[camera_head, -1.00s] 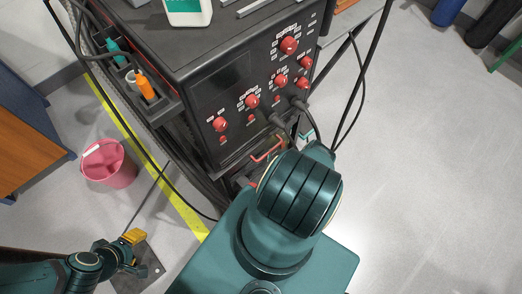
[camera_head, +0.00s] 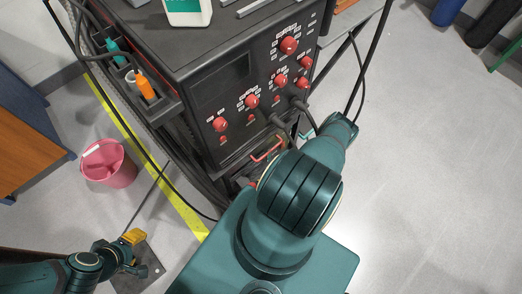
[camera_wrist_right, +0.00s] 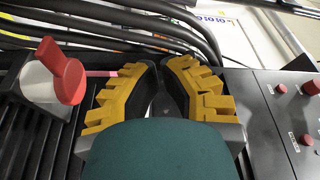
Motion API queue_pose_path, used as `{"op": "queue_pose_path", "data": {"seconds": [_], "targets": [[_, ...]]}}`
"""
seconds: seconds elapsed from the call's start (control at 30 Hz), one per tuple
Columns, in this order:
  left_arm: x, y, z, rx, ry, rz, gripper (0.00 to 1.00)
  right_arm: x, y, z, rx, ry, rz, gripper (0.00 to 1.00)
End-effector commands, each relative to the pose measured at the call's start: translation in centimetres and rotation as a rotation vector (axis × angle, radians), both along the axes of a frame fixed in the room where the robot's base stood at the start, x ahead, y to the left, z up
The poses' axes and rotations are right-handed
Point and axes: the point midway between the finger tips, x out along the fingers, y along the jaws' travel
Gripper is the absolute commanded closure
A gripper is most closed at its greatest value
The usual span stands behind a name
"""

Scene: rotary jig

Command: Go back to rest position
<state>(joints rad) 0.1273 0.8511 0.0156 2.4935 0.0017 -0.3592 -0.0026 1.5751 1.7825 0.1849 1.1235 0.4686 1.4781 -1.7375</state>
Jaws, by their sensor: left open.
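My left gripper (camera_head: 133,238) shows at the lower left of the head view, with yellow fingers over a dark plate on the floor. Its jaws are open, and I see nothing held in it. My right arm (camera_head: 335,132) reaches beside the black machine's front, and its gripper is hidden in the head view. In the right wrist view my right gripper (camera_wrist_right: 160,72) shows two yellow fingers with dark inner pads and tips close together. I see no object clearly held there, but cannot tell whether they are shut.
The black machine (camera_head: 205,85) with red knobs stands ahead, with cables at its right. A pink bucket (camera_head: 108,163) is on the floor at left, near a wood-fronted cabinet (camera_head: 28,130). A red handle (camera_wrist_right: 65,72) lies left of the right fingers. Floor at right (camera_head: 430,170) is clear.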

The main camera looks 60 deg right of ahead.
Motion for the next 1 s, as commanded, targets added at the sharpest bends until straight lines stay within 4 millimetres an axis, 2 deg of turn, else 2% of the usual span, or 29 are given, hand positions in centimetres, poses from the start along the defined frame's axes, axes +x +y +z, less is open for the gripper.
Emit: {"op": "queue_pose_path", "data": {"seconds": [0.1,0.3,0.73,0.87,1.0], "targets": [[0.0,0.0,0.0,0.000,0.000,0.000,0.51,0.0,-0.1,1.5,0.000,0.000,0.000,1.00],[0.0,0.0,0.0,0.000,0.000,0.000,0.51,0.0,0.0,3.2,0.000,0.000,0.000,1.00],[0.0,0.0,0.3,0.000,0.000,0.000,0.51,0.0,0.0,4.0,0.000,0.000,0.000,1.00],[0.0,0.0,2.4,0.000,0.001,0.002,0.51,0.0,0.0,6.1,0.000,0.000,0.000,1.00],[-0.1,0.0,6.0,0.000,0.002,0.007,0.51,0.0,0.0,9.7,0.000,0.000,0.000,1.00]]}}
